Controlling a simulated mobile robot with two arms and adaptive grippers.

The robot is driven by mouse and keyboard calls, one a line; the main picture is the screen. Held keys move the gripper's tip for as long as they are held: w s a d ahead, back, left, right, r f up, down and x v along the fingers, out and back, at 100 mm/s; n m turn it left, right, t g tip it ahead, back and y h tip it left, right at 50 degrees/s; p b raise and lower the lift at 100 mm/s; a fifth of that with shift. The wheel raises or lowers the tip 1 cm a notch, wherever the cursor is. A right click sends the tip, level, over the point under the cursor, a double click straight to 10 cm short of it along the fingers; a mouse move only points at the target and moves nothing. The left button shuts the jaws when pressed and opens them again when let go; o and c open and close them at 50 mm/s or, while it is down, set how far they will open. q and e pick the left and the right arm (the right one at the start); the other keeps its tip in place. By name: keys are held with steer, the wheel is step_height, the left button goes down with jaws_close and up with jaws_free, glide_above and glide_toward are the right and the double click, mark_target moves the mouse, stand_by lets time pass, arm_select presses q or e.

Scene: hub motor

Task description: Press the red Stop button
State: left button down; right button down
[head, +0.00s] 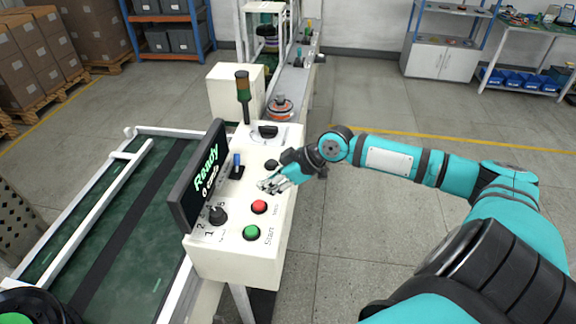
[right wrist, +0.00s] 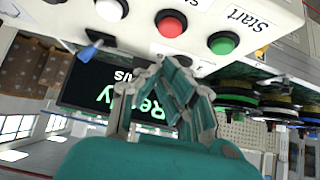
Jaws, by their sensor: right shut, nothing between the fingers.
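The red Stop button (head: 259,207) is on the sloped top of the white control panel (head: 240,262), just behind the green Start button (head: 251,233). My right gripper (head: 268,185) is over the panel, a little behind the red button and apart from it in the head view. Its fingers are shut and empty. In the right wrist view the red button (right wrist: 171,23) is above the fingertips (right wrist: 170,62), with the green button (right wrist: 222,42) to its right. My left gripper is not in view.
A screen reading "Ready" (head: 202,175) stands along the panel's left edge. A black knob (head: 217,215), a blue-tipped switch (head: 237,166) and a signal tower (head: 243,95) are on the panel. A green conveyor (head: 110,230) lies left. The floor at right is clear.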

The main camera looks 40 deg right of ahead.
steer(key=p+v, duration=0.1)
steer(key=v, duration=0.5)
steer(key=shift+r+p, duration=0.25)
steer(key=shift+p, duration=0.05)
steer(key=shift+d, duration=0.15)
stand_by(0.4)
